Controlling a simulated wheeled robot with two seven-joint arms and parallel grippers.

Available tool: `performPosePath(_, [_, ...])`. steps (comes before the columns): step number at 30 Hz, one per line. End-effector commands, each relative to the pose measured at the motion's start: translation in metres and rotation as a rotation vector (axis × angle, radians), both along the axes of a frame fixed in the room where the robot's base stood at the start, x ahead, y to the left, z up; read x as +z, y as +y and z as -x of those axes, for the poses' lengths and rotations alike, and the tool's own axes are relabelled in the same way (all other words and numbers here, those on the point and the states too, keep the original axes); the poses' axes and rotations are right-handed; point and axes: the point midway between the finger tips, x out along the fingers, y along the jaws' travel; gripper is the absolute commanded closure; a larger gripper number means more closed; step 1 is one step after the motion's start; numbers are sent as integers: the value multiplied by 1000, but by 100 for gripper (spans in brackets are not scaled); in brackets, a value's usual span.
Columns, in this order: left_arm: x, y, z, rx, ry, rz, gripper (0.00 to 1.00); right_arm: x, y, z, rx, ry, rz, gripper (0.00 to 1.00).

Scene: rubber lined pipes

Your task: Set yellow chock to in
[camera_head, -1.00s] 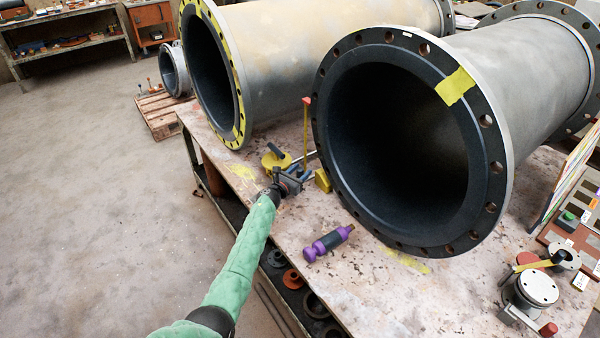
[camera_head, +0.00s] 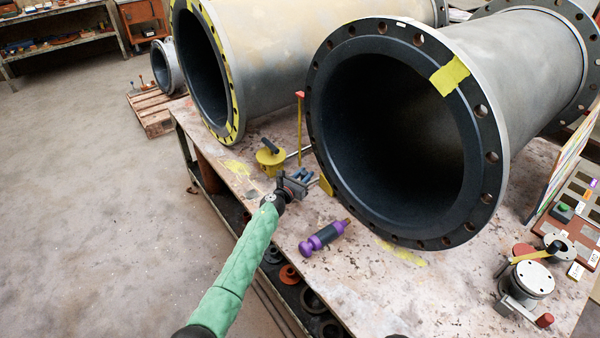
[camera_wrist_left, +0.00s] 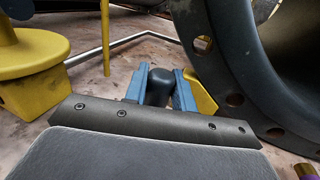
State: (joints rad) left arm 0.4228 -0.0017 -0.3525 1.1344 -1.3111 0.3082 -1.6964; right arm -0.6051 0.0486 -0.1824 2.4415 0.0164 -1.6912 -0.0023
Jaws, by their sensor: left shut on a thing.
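A yellow chock (camera_head: 326,185) stands on the table against the lower left rim of the large front pipe (camera_head: 490,170). In the left wrist view the yellow chock (camera_wrist_left: 201,97) is partly hidden behind my blue fingers and close to the flange. My left gripper (camera_head: 304,177) is at the chock's left side. In the left wrist view its blue fingers (camera_wrist_left: 160,88) are shut on a dark rounded handle, which appears to belong to this chock. A second yellow chock (camera_head: 268,160) with a black handle stands apart near the rear pipe. My right gripper is not in view.
A thin yellow post with a red top (camera_head: 300,120) and a metal rod (camera_head: 298,153) are behind the gripper. A purple and black tool (camera_head: 322,238) lies in front. A metal fitting (camera_head: 528,285) stands at right. The table's left front is mostly clear.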

Motion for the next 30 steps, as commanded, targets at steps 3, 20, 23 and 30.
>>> performPosePath(3, [-3,-3,3,-5,4,0,100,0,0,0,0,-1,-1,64])
performPosePath(20, [-3,-2,3,-5,3,0,53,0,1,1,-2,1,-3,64])
performPosePath(23, [-3,1,7,-4,3,-1,53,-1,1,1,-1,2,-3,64])
performPosePath(30, [-4,19,32,-5,2,-2,53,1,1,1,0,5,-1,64])
